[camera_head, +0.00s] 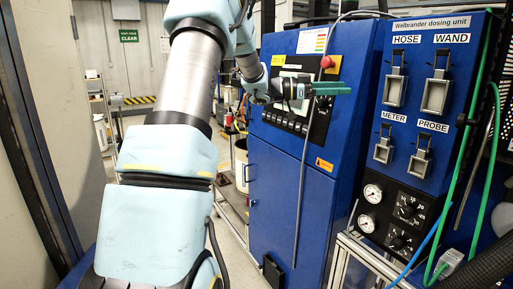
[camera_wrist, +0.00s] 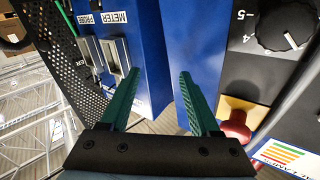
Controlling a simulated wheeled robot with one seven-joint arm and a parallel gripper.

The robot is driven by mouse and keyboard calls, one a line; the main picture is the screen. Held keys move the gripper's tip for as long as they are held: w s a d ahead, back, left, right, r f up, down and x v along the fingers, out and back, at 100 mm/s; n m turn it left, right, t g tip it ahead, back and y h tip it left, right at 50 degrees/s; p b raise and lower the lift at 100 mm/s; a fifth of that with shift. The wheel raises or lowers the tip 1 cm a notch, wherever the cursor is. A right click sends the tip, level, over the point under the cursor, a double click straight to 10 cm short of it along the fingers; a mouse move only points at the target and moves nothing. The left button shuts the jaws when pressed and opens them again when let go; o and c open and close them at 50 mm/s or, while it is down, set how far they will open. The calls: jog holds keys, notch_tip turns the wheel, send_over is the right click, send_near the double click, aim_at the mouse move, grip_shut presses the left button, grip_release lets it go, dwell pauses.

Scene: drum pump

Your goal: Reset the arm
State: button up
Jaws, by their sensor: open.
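My gripper (camera_head: 333,88) is raised in front of the upper part of the blue cabinet (camera_head: 290,190) in the head view, at the end of my outstretched arm. In the wrist view its two green fingers (camera_wrist: 157,92) stand apart, and nothing shows between them but floor and the cabinet sides. The gripper holds nothing. A red button (camera_head: 327,62) on a yellow plate is just above the gripper in the head view. It also shows in the wrist view (camera_wrist: 236,127), to the right of the fingers.
The blue dosing panel (camera_head: 467,75) at right has holders labelled HOSE (camera_head: 395,90), WAND (camera_head: 436,95), METER (camera_head: 384,150) and PROBE (camera_head: 418,162). Gauges (camera_head: 372,193) sit below. A green hose (camera_head: 470,150) hangs along its right side. A grey aisle lies left of the cabinet.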

jog(key=w+a+n+t+y, duration=0.2)
jog(key=w+a+n+t, duration=0.1)
jog(key=w+n+t, duration=0.3)
jog(key=s+a+f+n+t+y, duration=0.1)
jog(key=a+f+n+t+y, duration=0.25)
jog(key=a+f+y, duration=0.35)
jog(key=s+a+f+n+t+y, duration=0.1)
jog(key=a+f+n+t+y, duration=0.3)
jog(key=a, duration=0.5)
jog(key=s+a+f+n+g+y, duration=0.1)
jog(key=s+a+f+n+g, duration=0.1)
jog(key=s, duration=0.7)
jog(key=s+a+f+n+g+y, duration=0.2)
jog(key=s+a+f+g, duration=0.3)
jog(key=s+f, duration=0.2)
jog(key=s+a+f+n+g+y, duration=0.2)
jog(key=s+a+f+g, duration=0.1)
jog(key=s, duration=0.8)
notch_tip(320, 180, down, 2)
jog(key=shift+s+a+g, duration=0.2)
jog(key=shift+a+g, duration=0.15)
jog(key=shift+a, duration=0.15)
jog(key=shift+c, duration=0.2)
dwell(1.9)
